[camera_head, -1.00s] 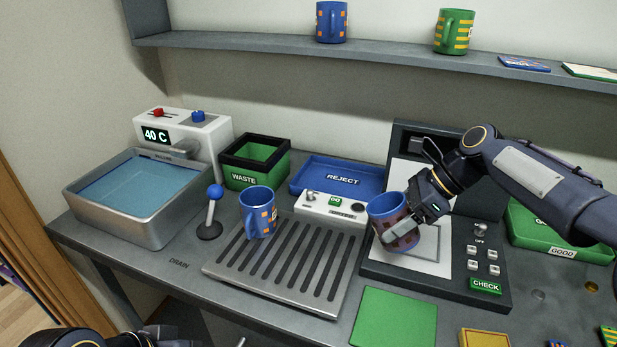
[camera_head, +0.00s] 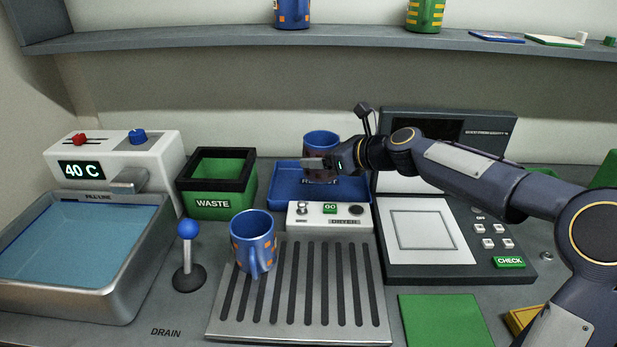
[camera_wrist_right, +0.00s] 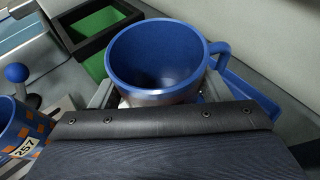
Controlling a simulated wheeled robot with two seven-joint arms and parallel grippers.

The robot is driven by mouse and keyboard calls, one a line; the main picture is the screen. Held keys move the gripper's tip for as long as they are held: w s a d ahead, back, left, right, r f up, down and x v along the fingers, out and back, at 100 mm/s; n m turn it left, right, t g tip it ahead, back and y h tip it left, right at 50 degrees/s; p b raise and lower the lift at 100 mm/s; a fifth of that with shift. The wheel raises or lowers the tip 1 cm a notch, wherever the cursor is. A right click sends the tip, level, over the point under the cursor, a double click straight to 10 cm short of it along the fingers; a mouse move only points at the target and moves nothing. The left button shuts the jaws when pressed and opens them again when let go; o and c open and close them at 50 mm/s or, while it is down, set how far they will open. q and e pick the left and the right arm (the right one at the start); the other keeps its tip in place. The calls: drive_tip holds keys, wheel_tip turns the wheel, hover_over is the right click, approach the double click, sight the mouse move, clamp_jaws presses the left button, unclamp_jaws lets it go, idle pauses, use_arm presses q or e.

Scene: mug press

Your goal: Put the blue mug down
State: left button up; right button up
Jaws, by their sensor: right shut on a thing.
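My right gripper (camera_head: 338,163) is shut on a blue mug (camera_head: 321,141) with a dark reddish pattern, over the blue reject tray (camera_head: 283,178). The mug is upright, and its open rim and handle show in the right wrist view (camera_wrist_right: 160,60). I cannot tell whether its base touches the tray. A second blue mug (camera_head: 253,243) with orange squares stands on the slotted drain rack (camera_head: 340,310); its side with the tag 257 shows at the left of the right wrist view (camera_wrist_right: 20,135). My left gripper is not in view.
The green waste bin (camera_head: 212,198) stands left of the tray. A white control box (camera_head: 329,215) stands in front of it. The dark check station (camera_head: 425,262) is at the right, its plate bare. A blue-knobbed lever (camera_head: 188,250) and water basin (camera_head: 75,250) are left.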

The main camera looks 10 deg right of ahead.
drive_tip(key=w+f, duration=0.1)
drive_tip(key=f, duration=0.1)
drive_tip(key=w+a+f, duration=0.1)
drive_tip(key=w+f, duration=0.1)
drive_tip(key=w+a+f, duration=0.1)
drive_tip(key=w+f, duration=0.1)
drive_tip(key=shift+a+b, duration=0.15)
drive_tip(key=shift+b, duration=0.25)
drive_tip(key=shift+w+f+b, duration=0.15)
drive_tip(key=shift+f+b, duration=0.25)
drive_tip(key=shift+f, duration=1.25)
drive_tip(key=shift+f, duration=0.1)
drive_tip(key=o, duration=1.3)
drive_tip(key=v, duration=1.2)
drive_tip(key=shift+b, duration=0.4)
